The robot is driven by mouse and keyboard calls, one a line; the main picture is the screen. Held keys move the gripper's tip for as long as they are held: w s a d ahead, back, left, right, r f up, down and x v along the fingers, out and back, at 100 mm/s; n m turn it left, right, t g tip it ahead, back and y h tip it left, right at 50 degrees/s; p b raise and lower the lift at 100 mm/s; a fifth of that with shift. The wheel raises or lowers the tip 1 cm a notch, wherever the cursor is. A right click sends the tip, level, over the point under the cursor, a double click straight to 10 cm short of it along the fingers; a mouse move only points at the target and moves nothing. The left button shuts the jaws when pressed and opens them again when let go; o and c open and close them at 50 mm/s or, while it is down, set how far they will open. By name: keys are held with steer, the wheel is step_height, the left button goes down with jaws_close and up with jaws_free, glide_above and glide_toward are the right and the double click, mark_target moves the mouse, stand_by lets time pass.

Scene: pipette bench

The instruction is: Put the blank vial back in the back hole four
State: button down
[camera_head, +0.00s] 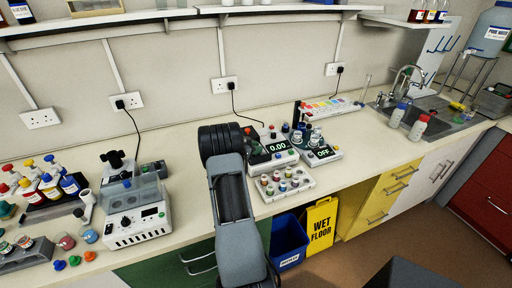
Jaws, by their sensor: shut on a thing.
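My gripper (220,141) is at the dark ribbed end of my arm, in the middle of the view, over the bench. A pale vial rack (290,195) stands on the bench to the right of my gripper, near the front edge. It holds several vials with coloured caps. The caps are too small to read, and I cannot pick out the blank vial or tell which back hole is the fourth.
A balance (270,158) reading 0.00 and a unit (323,154) reading OFF stand behind the rack. A white machine (137,222) and pipette bottles (50,190) are at left. A blue bin (289,243) and yellow wet-floor sign (320,228) stand below.

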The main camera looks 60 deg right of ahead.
steer(key=c, duration=0.9)
jaws_free()
steer(key=shift+f, duration=0.15)
